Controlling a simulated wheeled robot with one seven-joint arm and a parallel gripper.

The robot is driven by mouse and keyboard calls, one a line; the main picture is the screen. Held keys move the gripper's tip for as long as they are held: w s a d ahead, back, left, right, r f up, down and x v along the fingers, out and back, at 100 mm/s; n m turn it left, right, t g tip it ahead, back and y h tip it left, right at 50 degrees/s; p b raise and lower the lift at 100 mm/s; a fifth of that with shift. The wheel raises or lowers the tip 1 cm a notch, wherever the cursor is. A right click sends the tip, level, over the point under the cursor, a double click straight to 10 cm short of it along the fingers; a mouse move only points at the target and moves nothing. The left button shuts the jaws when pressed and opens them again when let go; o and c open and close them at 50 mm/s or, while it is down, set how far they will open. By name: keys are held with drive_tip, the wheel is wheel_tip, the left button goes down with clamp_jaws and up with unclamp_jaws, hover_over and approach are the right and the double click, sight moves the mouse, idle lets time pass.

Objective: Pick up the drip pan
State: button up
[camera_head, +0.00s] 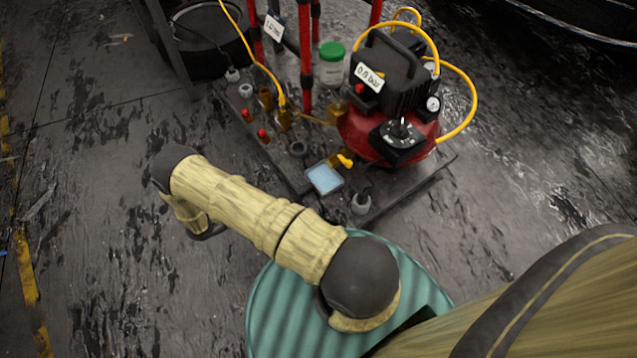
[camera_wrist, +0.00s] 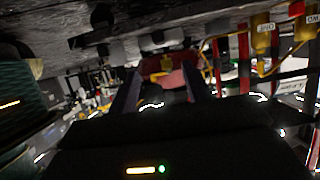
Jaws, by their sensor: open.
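A small square pan with a light-blue inside (camera_head: 324,178), which looks like the drip pan, lies on the dark base plate in the head view, just below a yellow tap (camera_head: 345,160). I cannot make it out surely in the wrist view. My gripper (camera_wrist: 161,72) shows in the wrist view with its two dark fingers apart and nothing seen between them. In the head view my gripper cannot be made out; my arm reaches left, away from the pan.
A red compressor (camera_head: 365,140) with a black top and yellow hose stands right behind the pan; it also shows in the upside-down wrist view (camera_wrist: 168,66). Small fittings, a green-lidded jar (camera_head: 331,65), red posts (camera_head: 305,60) and a black tub (camera_head: 207,45) stand behind. Floor at left is clear.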

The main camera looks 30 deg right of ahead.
sight(300, 191)
drive_tip(key=b+x, duration=0.5)
drive_tip(key=x, duration=0.6)
drive_tip(key=shift+d+f, duration=0.3)
drive_tip(key=shift+d, duration=0.15)
drive_tip(key=shift+d, duration=0.1)
drive_tip(key=shift+d+f+b, duration=0.2)
drive_tip(key=shift+d+b, duration=0.05)
drive_tip(key=shift+b, duration=0.25)
drive_tip(key=b+x, duration=0.3)
drive_tip(key=x, duration=0.1)
drive_tip(key=shift+d, duration=0.2)
drive_tip(key=shift+r, duration=0.15)
clamp_jaws()
